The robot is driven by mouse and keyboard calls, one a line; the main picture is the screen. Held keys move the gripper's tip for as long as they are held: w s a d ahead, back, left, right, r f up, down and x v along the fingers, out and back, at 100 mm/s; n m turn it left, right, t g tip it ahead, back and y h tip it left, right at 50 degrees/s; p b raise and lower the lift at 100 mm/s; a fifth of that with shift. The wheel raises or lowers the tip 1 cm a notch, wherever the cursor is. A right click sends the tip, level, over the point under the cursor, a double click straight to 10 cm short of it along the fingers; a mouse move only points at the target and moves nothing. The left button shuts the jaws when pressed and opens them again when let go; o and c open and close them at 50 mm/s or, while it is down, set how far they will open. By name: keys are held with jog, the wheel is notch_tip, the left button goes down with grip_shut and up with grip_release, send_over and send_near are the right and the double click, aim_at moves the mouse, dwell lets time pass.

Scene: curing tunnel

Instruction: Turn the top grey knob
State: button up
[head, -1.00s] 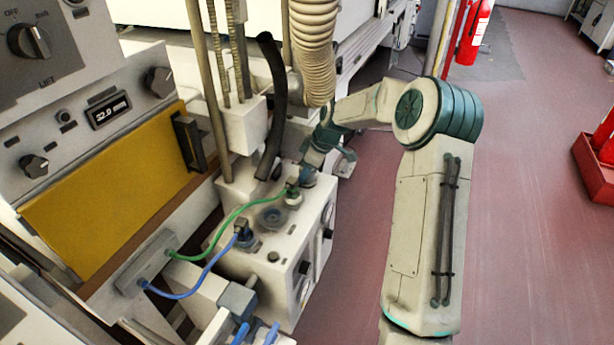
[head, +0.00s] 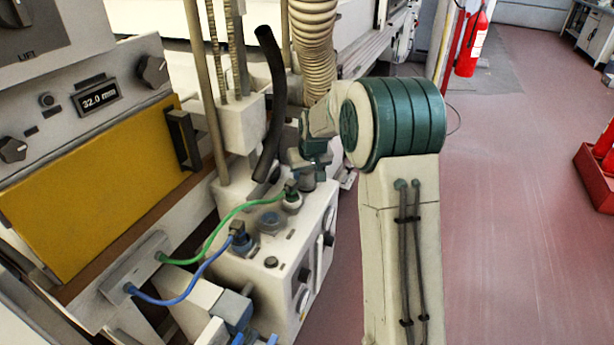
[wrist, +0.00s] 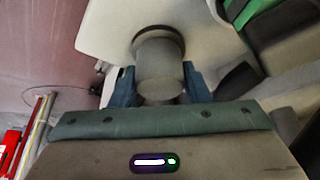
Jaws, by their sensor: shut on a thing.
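The grey knob (wrist: 160,62) is a short cylinder with a dark ring at its base, on a pale panel in the wrist view. My gripper (wrist: 158,88) is shut on it, with one blue finger on each side. In the head view my gripper (head: 308,170) is at the upper back of the white box (head: 262,290); the gripped knob cannot be made out there, and the fingertips are hard to see.
Green (head: 220,228) and blue (head: 190,292) cables run to the box top. A black hose (head: 272,100) and a ribbed hose (head: 312,50) hang close to my gripper. Other dark knobs (head: 328,238) sit on the box's right face. Red floor (head: 500,200) is clear at right.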

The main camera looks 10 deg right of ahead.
jog(key=m+h, duration=0.1)
jog(key=m, duration=0.2)
jog(key=m+h, duration=0.1)
jog(key=m, duration=0.2)
jog(key=shift+g, duration=0.3)
jog(key=m+h, duration=0.1)
jog(key=m, duration=0.1)
jog(key=m+g+h, duration=0.1)
jog(key=m, duration=0.2)
jog(key=shift+s+m, duration=0.1)
jog(key=shift+m, duration=0.2)
jog(key=o, duration=1)
jog(key=shift+c, duration=0.2)
jog(key=shift+r, duration=0.1)
jog(key=v, duration=1.3)
jog(key=shift+r+p, duration=0.35)
jog(key=shift+p, duration=0.05)
jog(key=shift+a, duration=0.1)
